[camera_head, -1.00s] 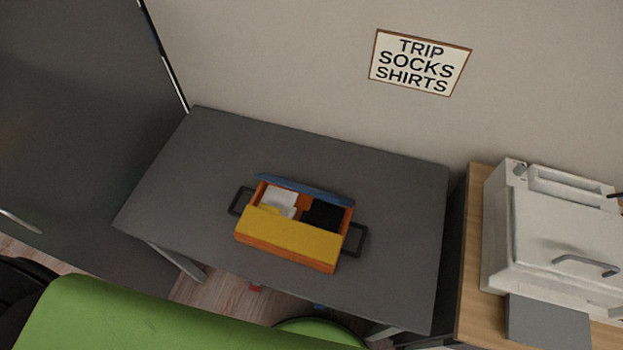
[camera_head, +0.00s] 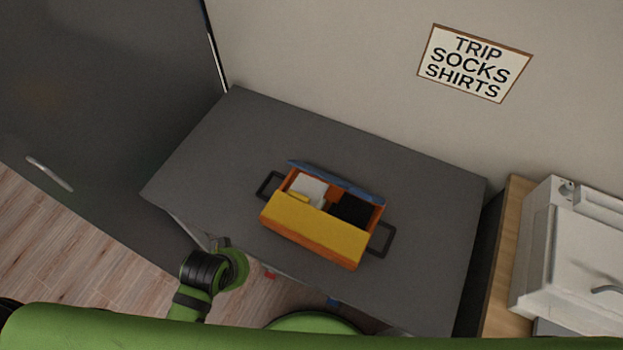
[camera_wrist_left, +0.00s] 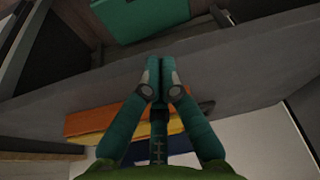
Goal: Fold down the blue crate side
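The orange crate (camera_head: 312,251) stands on the grey table with dark handles at both ends. Its blue side (camera_head: 337,181) is a narrow raised strip along the far edge. A yellow panel (camera_head: 315,228) covers the near part. In the open part lie a white item (camera_head: 308,188), a black item (camera_head: 353,208) and a small yellow piece. In the left wrist view, my left gripper (camera_wrist_left: 160,66) has its fingertips together with nothing visible between them. The crate's orange and yellow parts (camera_wrist_left: 92,121) show behind its fingers. My right gripper is not in view.
The grey table (camera_head: 235,135) has free room left of and behind the crate. A white machine (camera_head: 575,260) stands on a wooden-topped unit at the right. A sign reading TRIP SOCKS SHIRTS (camera_head: 474,63) hangs on the wall behind.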

